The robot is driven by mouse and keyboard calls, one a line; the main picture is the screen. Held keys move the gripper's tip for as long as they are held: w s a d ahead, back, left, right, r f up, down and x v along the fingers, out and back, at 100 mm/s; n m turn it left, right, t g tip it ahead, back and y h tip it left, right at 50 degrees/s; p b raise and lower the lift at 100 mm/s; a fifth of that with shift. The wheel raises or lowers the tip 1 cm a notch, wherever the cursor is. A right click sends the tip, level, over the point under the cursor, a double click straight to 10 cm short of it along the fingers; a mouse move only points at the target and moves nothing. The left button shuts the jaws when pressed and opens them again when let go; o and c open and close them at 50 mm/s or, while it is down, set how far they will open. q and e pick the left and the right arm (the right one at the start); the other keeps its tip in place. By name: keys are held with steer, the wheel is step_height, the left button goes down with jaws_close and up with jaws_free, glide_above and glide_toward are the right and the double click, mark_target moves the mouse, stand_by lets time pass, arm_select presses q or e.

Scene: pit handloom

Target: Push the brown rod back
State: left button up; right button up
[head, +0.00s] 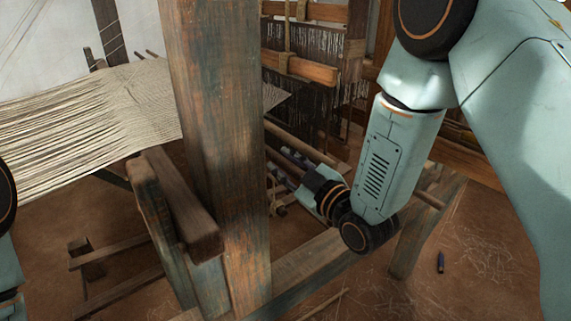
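A brown rod (305,145) runs slantwise from behind the thick upright post to my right forearm, which hides its further course. A short round brown end (430,199) shows on the other side of the forearm, at the low wooden frame; I cannot tell whether it is the same rod. My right gripper (287,168) points away to the upper left, just below the rod. Its fingers are small and dark against other loom parts, so its opening and any contact are unclear. My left gripper is out of view; only a bit of my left arm shows at the left edge.
The thick wooden post (215,130) stands close in front and blocks the middle. Pale stretched warp threads (90,115) lie at left. A wooden beam (310,270) crosses below my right gripper. A small dark object (441,262) lies on the open brown floor at right.

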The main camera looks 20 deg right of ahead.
jaws_close()
stand_by(0.3)
